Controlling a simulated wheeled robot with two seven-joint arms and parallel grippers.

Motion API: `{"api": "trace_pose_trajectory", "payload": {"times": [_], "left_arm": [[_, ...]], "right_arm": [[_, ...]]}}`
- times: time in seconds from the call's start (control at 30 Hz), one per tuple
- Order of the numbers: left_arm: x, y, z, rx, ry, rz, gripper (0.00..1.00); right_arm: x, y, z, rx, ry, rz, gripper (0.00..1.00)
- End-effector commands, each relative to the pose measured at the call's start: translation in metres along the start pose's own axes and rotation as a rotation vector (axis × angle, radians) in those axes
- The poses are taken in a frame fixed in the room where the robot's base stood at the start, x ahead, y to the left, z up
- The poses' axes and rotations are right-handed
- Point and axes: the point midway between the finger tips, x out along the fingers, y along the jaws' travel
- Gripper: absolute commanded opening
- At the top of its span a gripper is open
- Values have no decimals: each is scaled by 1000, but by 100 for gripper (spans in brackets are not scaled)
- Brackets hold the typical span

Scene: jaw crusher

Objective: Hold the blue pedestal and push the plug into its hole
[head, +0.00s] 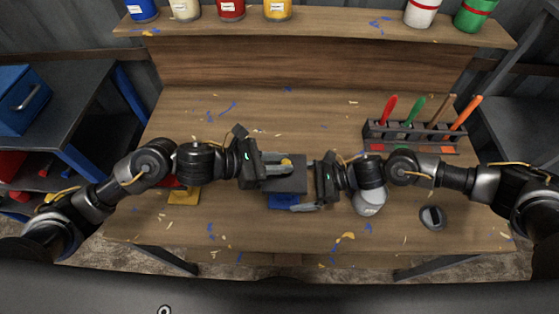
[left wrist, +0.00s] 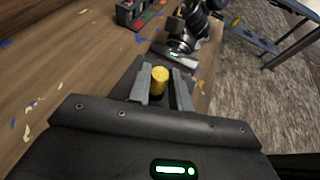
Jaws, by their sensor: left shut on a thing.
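The yellow plug (head: 286,162) is between the fingers of my left gripper (head: 281,167), which is shut on it. In the left wrist view the plug (left wrist: 160,80) stands between the two grey fingers (left wrist: 162,88). A dark grey block (head: 289,184) lies beneath the plug. The blue pedestal (head: 282,201) shows under the block's front edge, mostly covered. The hole cannot be seen, nor whether the plug is in it. My right gripper (head: 304,206) is at the pedestal's right, one finger along its front right side; the other finger is hidden.
A tool rack (head: 410,137) with coloured handles stands at the back right of the wooden bench. A yellow piece (head: 184,197) lies at the left. A pale rounded object (head: 370,203) and a dark round device (head: 432,217) sit at the right. Scraps litter the bench.

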Motion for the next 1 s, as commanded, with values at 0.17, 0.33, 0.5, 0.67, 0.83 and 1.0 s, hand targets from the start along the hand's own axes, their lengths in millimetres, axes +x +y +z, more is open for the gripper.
{"api": "trace_pose_trajectory", "payload": {"times": [0.17, 0.33, 0.5, 0.67, 0.83, 1.0], "left_arm": [[0, 0, 0, 0, 0, 0, 0], [0, 0, 0, 0, 0, 0, 0], [0, 0, 0, 0, 0, 0, 0], [0, 0, 0, 0, 0, 0, 0], [0, 0, 0, 0, 0, 0, 0], [0, 0, 0, 0, 0, 0, 0]], "right_arm": [[23, 0, 0, 0, -1, 0, 100], [35, 0, 0, 0, 0, -1, 100], [39, 0, 0, 0, 0, -1, 100], [40, 0, 0, 0, 0, -1, 100], [39, 0, 0, 0, 0, -1, 88], [39, 0, 0, 0, 0, -1, 66]]}}
